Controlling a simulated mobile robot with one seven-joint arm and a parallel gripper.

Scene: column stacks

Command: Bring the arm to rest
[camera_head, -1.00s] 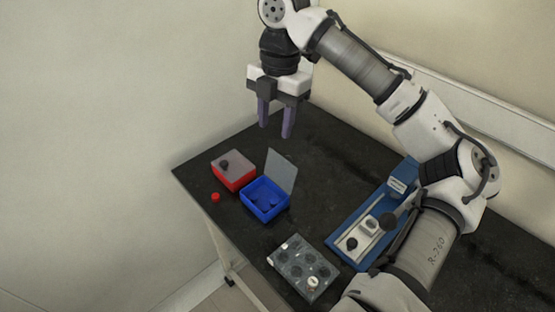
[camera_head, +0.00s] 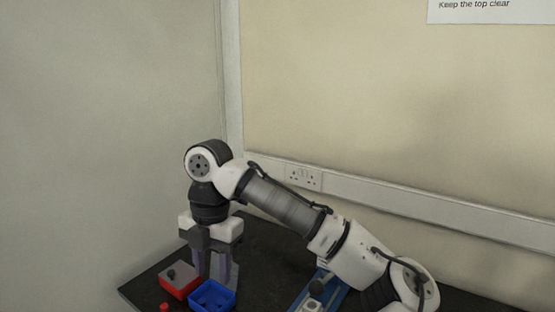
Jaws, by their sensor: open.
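My gripper (camera_head: 207,268) points down at the end of my arm, at the left of the head view, with its two fingers apart. Nothing shows between them. In the picture the fingers overlap the area behind a red box (camera_head: 180,282) and an open blue box (camera_head: 213,296). I cannot tell the exact height of the fingertips above the dark table (camera_head: 140,289). My arm stretches from the lower right, bent down at the wrist.
A small red piece (camera_head: 164,307) lies by the red box. A blue fixture (camera_head: 333,299) is partly hidden by my arm and the frame edge. Walls stand behind the table, with a socket (camera_head: 304,178) and trunking (camera_head: 430,211).

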